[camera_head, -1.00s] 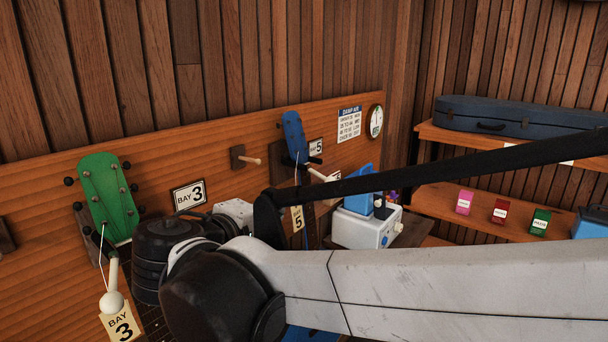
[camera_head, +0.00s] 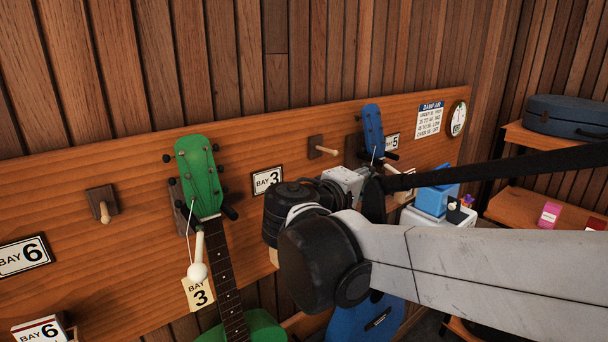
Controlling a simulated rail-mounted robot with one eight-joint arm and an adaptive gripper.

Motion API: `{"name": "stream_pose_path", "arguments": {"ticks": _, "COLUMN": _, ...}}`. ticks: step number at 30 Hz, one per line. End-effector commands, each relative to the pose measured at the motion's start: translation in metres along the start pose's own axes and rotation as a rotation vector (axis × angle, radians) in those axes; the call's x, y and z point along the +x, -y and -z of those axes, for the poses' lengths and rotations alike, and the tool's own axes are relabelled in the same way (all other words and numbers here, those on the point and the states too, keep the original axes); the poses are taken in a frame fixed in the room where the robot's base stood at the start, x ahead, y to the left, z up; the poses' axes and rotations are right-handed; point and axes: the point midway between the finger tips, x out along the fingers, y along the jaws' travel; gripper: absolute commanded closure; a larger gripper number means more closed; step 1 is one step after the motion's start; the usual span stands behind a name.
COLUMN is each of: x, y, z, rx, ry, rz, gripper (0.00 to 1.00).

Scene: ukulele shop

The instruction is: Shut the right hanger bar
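The right hanger, at bay 5, holds a blue ukulele, whose headstock (camera_head: 373,128) shows above my arm and whose body (camera_head: 372,318) shows below it. A black prong (camera_head: 391,156) sticks out beside this headstock; the bar there is mostly hidden, so I cannot tell how it stands. At bay 3, a green ukulele (camera_head: 198,170) hangs with a cream bar (camera_head: 198,247) ending in a white ball in front of it.
A bay 3 plate (camera_head: 267,181) and wooden pegs (camera_head: 323,150) sit on the orange wall board (camera_head: 120,165). A bay 6 plate (camera_head: 22,256) is at left. A white machine (camera_head: 447,218) with a blue top stands right of bay 5. A blue case (camera_head: 565,115) lies on a shelf.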

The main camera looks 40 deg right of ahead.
Motion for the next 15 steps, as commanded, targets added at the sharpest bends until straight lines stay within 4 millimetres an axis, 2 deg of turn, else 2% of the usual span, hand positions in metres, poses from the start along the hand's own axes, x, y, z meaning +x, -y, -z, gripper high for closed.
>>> {"name": "stream_pose_path", "arguments": {"ticks": 6, "x": 0.028, "y": -0.001, "z": -0.005, "rx": 0.001, "ry": 0.005, "rz": -0.001, "gripper": 1.0}}
{"name": "stream_pose_path", "arguments": {"ticks": 15, "x": 0.046, "y": -0.001, "z": -0.025, "rx": 0.001, "ry": 0.001, "rz": 0.0, "gripper": 1.0}}
